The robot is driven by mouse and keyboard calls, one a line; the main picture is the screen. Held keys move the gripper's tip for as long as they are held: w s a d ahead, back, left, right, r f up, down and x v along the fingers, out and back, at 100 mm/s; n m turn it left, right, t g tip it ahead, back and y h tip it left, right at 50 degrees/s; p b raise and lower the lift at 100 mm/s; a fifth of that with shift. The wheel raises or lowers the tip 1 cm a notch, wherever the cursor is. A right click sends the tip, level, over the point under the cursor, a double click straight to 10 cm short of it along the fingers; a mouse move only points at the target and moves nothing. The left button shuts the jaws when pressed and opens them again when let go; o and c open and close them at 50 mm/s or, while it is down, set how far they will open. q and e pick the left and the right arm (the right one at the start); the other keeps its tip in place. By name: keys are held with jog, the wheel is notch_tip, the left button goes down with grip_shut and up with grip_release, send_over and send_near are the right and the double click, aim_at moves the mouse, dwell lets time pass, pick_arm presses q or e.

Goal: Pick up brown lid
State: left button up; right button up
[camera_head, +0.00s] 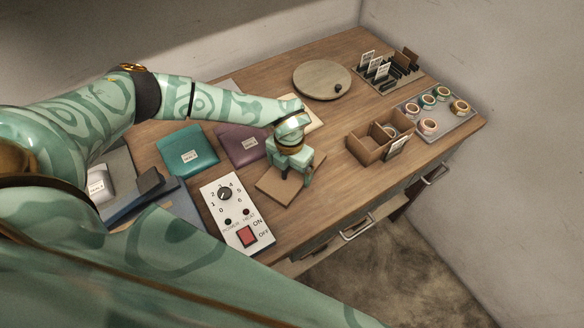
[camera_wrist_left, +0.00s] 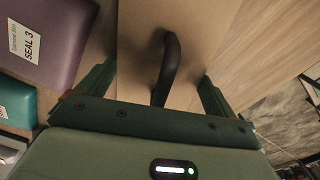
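The brown lid (camera_head: 272,189) is a flat board lying on the wooden table in the middle of the head view. In the left wrist view the lid (camera_wrist_left: 205,32) carries a black curved handle (camera_wrist_left: 171,65). My left gripper (camera_head: 293,178) is directly above the lid, pointing down, and hides part of it. In the left wrist view the fingers of my left gripper (camera_wrist_left: 158,74) are apart, one on each side of the handle, with gaps between. My right gripper is not in view.
A purple pouch (camera_head: 238,147) and a teal pouch (camera_head: 187,150) lie to the left. A white control panel (camera_head: 230,205) with a red switch is in front. A brown divided box (camera_head: 366,149), tape tray (camera_head: 450,121) and round board (camera_head: 320,78) stand to the right and behind.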

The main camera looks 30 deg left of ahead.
pick_arm(q)
jog(key=shift+c, duration=0.5)
jog(key=shift+r, duration=0.65)
jog(key=r, duration=0.2)
jog(key=shift+d+r+p, duration=0.25)
jog(key=shift+r+p, duration=0.05)
jog(key=shift+p, duration=0.05)
jog(key=s+d+r, duration=0.2)
jog(key=d+r, duration=0.7)
jog(key=d, duration=0.4)
jog(key=shift+d, duration=0.2)
jog(key=shift+s+r, duration=0.1)
